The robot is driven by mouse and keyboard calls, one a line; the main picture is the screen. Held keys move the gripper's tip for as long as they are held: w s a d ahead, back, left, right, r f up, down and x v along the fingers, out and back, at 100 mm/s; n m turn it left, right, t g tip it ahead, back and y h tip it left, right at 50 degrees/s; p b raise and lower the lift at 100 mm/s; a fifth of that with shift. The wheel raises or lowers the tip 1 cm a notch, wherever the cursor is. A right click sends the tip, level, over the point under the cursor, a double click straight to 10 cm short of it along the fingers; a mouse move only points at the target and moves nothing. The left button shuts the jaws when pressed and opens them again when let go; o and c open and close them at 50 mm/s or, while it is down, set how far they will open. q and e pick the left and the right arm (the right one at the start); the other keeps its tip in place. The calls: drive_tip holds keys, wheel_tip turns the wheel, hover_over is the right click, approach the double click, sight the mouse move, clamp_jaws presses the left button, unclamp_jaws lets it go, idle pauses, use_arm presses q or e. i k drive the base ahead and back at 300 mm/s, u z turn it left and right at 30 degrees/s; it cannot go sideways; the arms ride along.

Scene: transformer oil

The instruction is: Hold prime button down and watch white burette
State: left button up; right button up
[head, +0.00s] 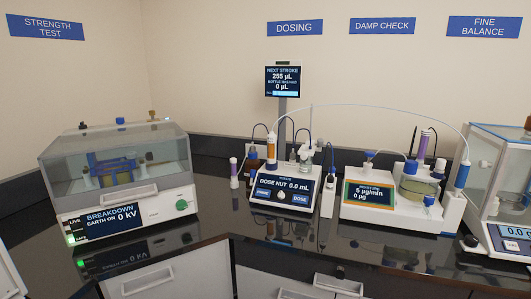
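The blue PRIME button (262,193) is on the left of the sloped front panel of the dosing unit (285,184), under a screen reading "DOSE NUT 0.0 mL". A blue DOSE button (300,199) is at its right. A slim upright tube with an orange section (271,150) stands on the unit's left. Clear glassware (305,155) stands on its right. I cannot tell which of these is the white burette, or its level. Neither of my grippers is in view, and nothing touches the PRIME button.
A screen on a post (283,80) reads "NEXT STROKE 255 µL" and 0 µL for the bottle. The breakdown tester (125,190) stands left, the moisture unit (395,203) right, and the balance (505,240) far right.

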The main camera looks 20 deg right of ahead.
sight(260, 191)
drive_tip(key=z, duration=0.05)
drive_tip(key=k, duration=0.65)
drive_tip(key=u, duration=0.75)
drive_tip(key=i, duration=1.5)
drive_tip(key=z, duration=0.65)
